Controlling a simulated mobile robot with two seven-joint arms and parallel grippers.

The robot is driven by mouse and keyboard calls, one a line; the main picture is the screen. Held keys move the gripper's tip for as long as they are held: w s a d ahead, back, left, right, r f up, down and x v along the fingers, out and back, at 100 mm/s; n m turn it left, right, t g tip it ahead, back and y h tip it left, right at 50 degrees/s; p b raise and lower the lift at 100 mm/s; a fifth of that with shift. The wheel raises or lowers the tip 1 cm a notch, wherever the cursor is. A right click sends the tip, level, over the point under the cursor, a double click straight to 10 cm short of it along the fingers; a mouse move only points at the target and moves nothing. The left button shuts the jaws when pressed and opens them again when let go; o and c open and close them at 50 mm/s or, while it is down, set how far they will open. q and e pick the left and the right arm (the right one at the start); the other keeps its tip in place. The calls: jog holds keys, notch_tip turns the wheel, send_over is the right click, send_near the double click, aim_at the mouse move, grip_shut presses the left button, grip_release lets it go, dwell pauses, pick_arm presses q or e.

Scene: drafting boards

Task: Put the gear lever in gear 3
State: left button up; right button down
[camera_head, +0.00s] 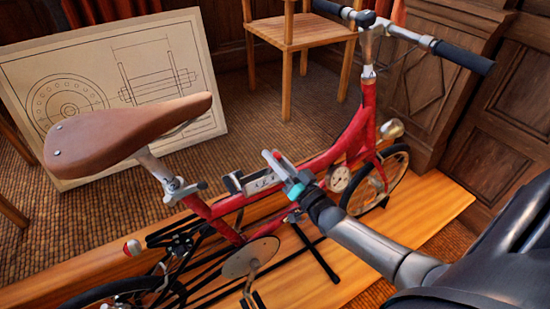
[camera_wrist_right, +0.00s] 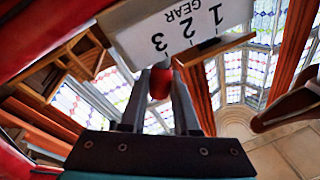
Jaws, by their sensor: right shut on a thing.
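The red bicycle (camera_head: 330,157) stands on a wooden platform. A pale gear plate (camera_head: 260,182) is on its frame, and in the right wrist view the plate (camera_wrist_right: 185,30) reads GEAR with 1, 2 and 3, upside down. The lever's red knob (camera_wrist_right: 160,84) is between the fingers of my right gripper (camera_wrist_right: 160,92), which is shut on it. The knob is at the 3 end of the plate. My left gripper is not in view.
The brown saddle (camera_head: 130,135) and the handlebar (camera_head: 405,35) stand above the frame. A drawing board (camera_head: 205,70) leans behind the bicycle, and a wooden chair (camera_head: 300,35) is at the back. Wood panelling (camera_head: 430,90) is at the right.

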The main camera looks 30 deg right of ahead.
jog(key=c, duration=0.8)
grip_release()
jog(key=shift+o, duration=0.7)
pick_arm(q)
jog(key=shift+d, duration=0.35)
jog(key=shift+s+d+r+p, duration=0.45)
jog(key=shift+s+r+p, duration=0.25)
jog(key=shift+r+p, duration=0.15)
pick_arm(e)
jog(key=v, duration=1.5)
jog(key=shift+s, duration=0.15)
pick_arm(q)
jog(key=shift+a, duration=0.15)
